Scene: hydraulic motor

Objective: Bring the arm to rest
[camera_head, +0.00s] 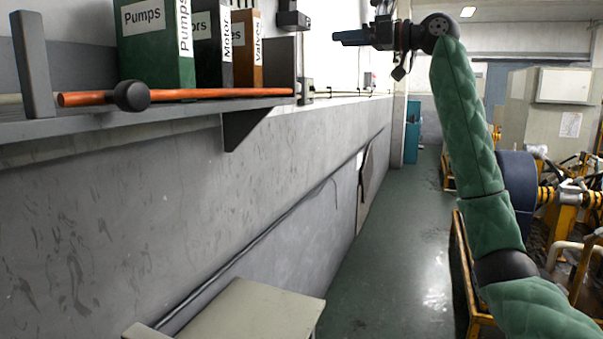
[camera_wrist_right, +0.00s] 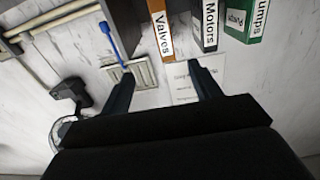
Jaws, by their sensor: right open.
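My right arm, in a green quilted sleeve (camera_head: 468,130), rises on the right side of the head view and bends left at the top. My right gripper (camera_head: 350,37) points left, high up beside the wall and to the right of the shelf. In the right wrist view its two fingers (camera_wrist_right: 160,82) stand apart with nothing between them. Beyond them are a wall panel (camera_wrist_right: 140,76) and a paper sheet (camera_wrist_right: 185,85). My left gripper is not seen in either view.
A wall shelf (camera_head: 190,112) carries green (camera_head: 150,50), black (camera_head: 213,50) and orange (camera_head: 247,50) binders and an orange bar (camera_head: 200,95). A beige surface (camera_head: 255,312) stands below. The green floor (camera_head: 385,270) is clear along the wall. Yellow-framed machinery (camera_head: 565,215) stands at right.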

